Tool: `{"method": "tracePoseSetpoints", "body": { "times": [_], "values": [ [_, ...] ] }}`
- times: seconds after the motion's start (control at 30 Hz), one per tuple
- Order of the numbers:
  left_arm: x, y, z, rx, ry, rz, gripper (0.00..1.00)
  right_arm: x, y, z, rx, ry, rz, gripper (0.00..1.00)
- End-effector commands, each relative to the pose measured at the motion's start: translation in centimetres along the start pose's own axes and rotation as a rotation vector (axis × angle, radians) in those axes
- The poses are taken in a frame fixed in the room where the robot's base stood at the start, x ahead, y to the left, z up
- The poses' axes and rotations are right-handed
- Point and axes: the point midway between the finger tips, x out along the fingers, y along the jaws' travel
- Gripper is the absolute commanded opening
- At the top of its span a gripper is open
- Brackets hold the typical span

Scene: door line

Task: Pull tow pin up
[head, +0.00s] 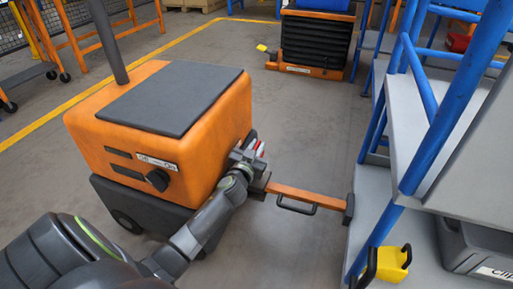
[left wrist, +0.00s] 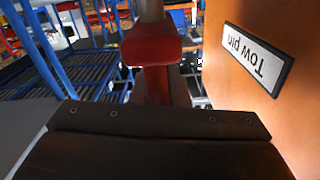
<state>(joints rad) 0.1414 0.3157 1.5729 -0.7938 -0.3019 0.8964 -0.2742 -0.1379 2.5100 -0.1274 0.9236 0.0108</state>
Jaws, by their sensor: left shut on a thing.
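An orange tug (head: 90,125) with a dark top panel stands left of centre in the head view. My left gripper (head: 252,156) is at its right side, low, near the inner end of an orange tow bar (head: 320,198). In the left wrist view a red tow pin (left wrist: 150,46) stands in front of the dark gripper body, beside an orange face with a "Tow pin" label (left wrist: 257,57), seen upside down. The gripper is shut on the pin; its fingertips are mostly hidden. The pin's lower end is hidden. My right gripper is not in view.
The tow bar has a black handle (head: 297,208) and reaches to a grey platform with blue rails (head: 455,95) at the right. A yellow block (head: 393,263) and a grey bin (head: 470,245) sit there. An orange cart (head: 312,40) stands behind. The floor between is clear.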

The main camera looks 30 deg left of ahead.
Motion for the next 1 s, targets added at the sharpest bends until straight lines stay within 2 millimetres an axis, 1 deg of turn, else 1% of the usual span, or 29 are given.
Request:
{"method": "tracePoseSetpoints", "body": {
  "times": [0.1, 0.13, 0.27, 0.3, 0.57, 0.67, 0.77, 0.87, 1.0],
  "values": [
    [0.0, -0.2, 0.1, 0.007, -0.003, -0.003, 0.0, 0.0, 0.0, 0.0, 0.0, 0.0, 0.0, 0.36],
    [0.0, -0.2, 0.1, 0.007, -0.003, -0.003, 0.16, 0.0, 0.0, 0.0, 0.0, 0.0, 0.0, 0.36],
    [0.0, -0.2, 0.1, 0.005, -0.003, -0.003, 0.33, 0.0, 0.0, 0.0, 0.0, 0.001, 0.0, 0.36],
    [0.0, -0.1, 0.1, 0.004, -0.003, -0.003, 0.34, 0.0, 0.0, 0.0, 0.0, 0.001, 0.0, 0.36],
    [-0.1, -0.1, 0.1, 0.001, -0.003, -0.002, 0.34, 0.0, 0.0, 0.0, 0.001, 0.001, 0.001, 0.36],
    [-0.7, -0.1, 0.1, 0.001, -0.004, -0.001, 0.34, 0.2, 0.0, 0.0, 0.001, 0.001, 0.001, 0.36],
    [-1.9, -0.1, 0.1, 0.0, -0.005, -0.001, 0.34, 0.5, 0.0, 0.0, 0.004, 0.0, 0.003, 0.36],
    [-3.9, -0.1, 0.1, 0.0, -0.006, -0.002, 0.34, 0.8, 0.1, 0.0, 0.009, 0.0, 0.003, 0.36],
    [-7.0, -0.1, 0.1, 0.0, -0.006, -0.002, 0.34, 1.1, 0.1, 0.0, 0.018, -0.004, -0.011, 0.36]
  ]
}}
